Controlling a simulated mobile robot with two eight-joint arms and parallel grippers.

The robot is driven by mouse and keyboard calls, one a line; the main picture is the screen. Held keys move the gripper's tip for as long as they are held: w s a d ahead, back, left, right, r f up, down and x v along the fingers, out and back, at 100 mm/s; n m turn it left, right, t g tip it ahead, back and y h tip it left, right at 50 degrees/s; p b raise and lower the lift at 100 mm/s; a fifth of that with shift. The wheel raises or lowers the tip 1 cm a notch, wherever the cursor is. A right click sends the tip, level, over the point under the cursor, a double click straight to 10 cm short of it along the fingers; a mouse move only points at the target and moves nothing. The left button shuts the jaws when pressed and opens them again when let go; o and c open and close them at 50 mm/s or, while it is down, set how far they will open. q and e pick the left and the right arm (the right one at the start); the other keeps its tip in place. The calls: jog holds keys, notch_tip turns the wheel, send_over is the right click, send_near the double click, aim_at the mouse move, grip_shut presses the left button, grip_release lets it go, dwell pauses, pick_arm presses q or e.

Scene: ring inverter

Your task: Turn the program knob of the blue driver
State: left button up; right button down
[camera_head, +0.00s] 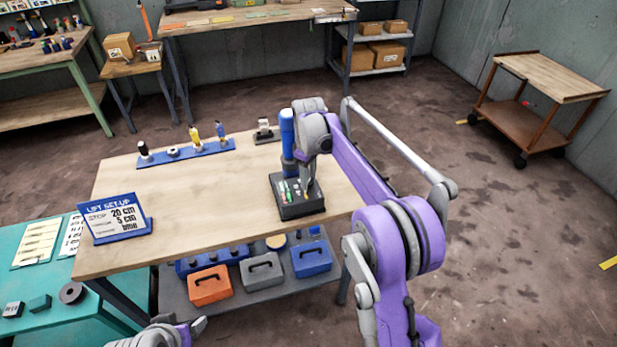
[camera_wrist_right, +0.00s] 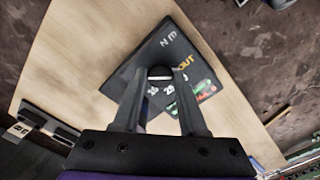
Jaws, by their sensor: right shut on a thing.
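A black control box (camera_head: 299,209) with a blue column (camera_head: 287,132) at its back stands on the right part of the wooden table. Its dark top panel with white, yellow, green and red markings shows in the right wrist view (camera_wrist_right: 148,58). My right gripper (camera_head: 312,191) reaches down onto this panel. In the right wrist view, its fingers (camera_wrist_right: 160,76) are shut on a round dark knob (camera_wrist_right: 160,72) with a pale line. My left gripper (camera_head: 185,332) is partly in view at the bottom edge, away from the box; its jaws are unclear.
A blue sign (camera_head: 116,219) stands at the table's left front. A blue rack (camera_head: 186,153) with upright tools is at the back, beside a small grey device (camera_head: 264,131). Several toolboxes sit on the lower shelf. The table's middle is clear.

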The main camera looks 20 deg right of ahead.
aim_at(309, 181)
jog(key=m, duration=0.5)
jog(key=shift+m, duration=0.4)
dwell(0.3)
jog(key=shift+c, duration=2.3)
grip_release()
notch_tip(309, 181, up, 11)
jog(key=shift+p, duration=0.35)
